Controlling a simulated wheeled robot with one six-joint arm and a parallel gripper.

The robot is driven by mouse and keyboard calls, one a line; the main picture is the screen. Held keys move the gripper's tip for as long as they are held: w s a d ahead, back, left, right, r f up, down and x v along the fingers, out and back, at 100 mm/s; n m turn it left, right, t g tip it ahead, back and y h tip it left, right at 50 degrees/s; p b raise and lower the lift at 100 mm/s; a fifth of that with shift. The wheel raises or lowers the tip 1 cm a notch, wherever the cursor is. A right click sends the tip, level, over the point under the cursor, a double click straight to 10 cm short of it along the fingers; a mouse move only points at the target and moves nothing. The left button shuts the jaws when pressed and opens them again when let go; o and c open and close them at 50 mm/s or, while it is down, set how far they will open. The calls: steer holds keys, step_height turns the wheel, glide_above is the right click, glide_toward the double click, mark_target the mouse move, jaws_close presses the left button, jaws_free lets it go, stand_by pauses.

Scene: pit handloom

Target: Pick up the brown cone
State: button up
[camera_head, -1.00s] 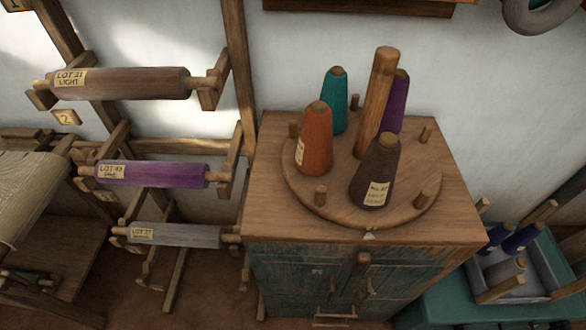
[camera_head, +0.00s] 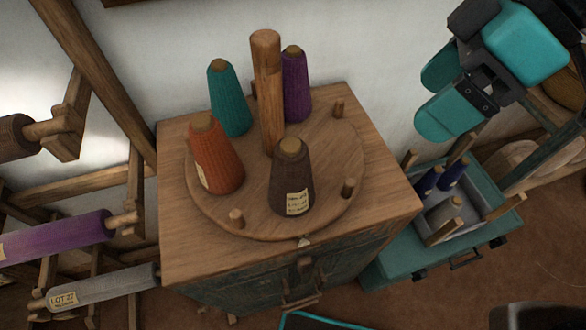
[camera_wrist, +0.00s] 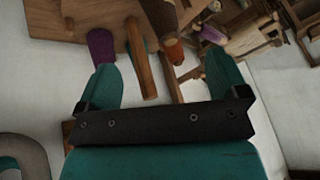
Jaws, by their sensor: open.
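The brown cone (camera_head: 292,180) stands upright on the round wooden turntable (camera_head: 225,222), at its front right, with a pale label on its side. In the wrist view a brown shape at the top edge (camera_wrist: 160,14) looks like this cone, partly cut off. My gripper (camera_head: 426,104) is at the upper right of the head view, open and empty, well to the right of the cone and apart from it. Its two teal fingers also show spread in the wrist view (camera_wrist: 162,75).
An orange cone (camera_head: 216,158), a teal cone (camera_head: 229,100) and a purple cone (camera_head: 296,85) stand around a tall wooden post (camera_head: 267,95). Short pegs stick up from the turntable. A teal bench with a tray of spools (camera_head: 445,212) is at right.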

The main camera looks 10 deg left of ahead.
mark_target(299, 143)
steer(key=w+a+n+g, duration=0.1)
steer(key=w+a+n, duration=0.2)
steer(key=a+n, duration=0.3)
steer(key=shift+y, duration=0.4)
steer(key=p+x, duration=0.2)
steer(key=x, duration=0.9)
steer(key=shift+s+a+f+p, duration=0.2)
steer(key=shift+f+p, duration=0.1)
steer(key=shift+p, duration=0.1)
steer(key=p+x, duration=0.1)
steer(key=x, duration=0.1)
steer(key=p+x, duration=0.1)
steer(key=x, duration=0.2)
steer(key=shift+s+a+r+p, duration=0.2)
steer(key=shift+s+a+p, duration=0.1)
steer(key=shift+p, duration=0.1)
steer(key=shift+a+f, duration=0.15)
steer(key=shift+f, duration=0.15)
steer(key=c, duration=1.4)
steer(key=shift+r, duration=0.1)
